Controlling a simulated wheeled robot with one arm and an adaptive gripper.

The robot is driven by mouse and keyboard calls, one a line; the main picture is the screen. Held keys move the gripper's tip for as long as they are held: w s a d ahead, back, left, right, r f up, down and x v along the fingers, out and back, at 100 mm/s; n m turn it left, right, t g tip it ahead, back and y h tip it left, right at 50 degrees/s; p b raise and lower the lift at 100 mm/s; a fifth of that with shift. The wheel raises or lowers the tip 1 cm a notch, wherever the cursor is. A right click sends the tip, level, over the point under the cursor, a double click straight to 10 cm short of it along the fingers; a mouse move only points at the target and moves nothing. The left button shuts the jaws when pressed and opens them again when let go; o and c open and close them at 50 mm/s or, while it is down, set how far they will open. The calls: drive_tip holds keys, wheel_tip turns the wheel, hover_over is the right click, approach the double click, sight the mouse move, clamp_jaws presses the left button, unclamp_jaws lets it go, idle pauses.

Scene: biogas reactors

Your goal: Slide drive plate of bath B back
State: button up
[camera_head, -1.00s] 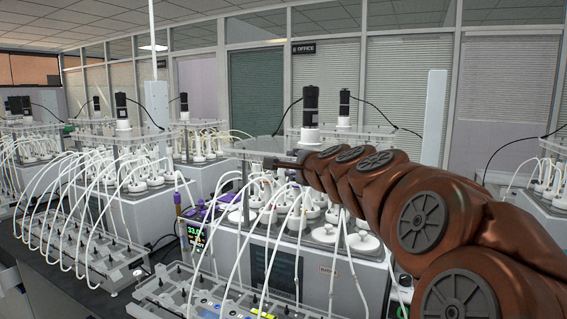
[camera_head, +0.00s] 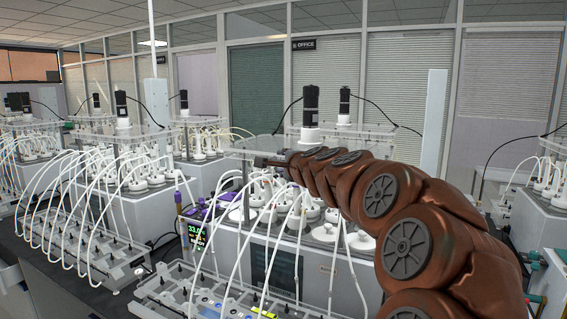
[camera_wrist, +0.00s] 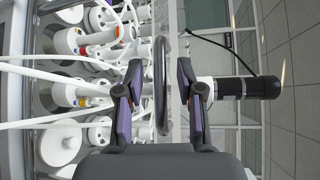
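The clear drive plate (camera_head: 240,150) lies above the middle bath (camera_head: 312,262), with a black-and-white motor (camera_head: 310,112) standing on it. The bath's front label is too small to read. My gripper (camera_head: 268,161) is at the plate's front edge, partly hidden behind my arm. In the wrist view, my gripper (camera_wrist: 160,98) is open, its two purple-padded fingers apart. A dark, narrow loop (camera_wrist: 162,80) stands between the fingers, with gaps on both sides. The motor (camera_wrist: 248,88) lies right of the fingers.
White bottles with tubes (camera_wrist: 65,92) crowd the side left of the fingers in the wrist view. White tubes arch down to a rack (camera_head: 215,300) in front of the bath. Another bath with its plate (camera_head: 115,138) stands left. A further bath (camera_head: 540,215) stands right.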

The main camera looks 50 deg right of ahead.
clamp_jaws()
idle(0.6)
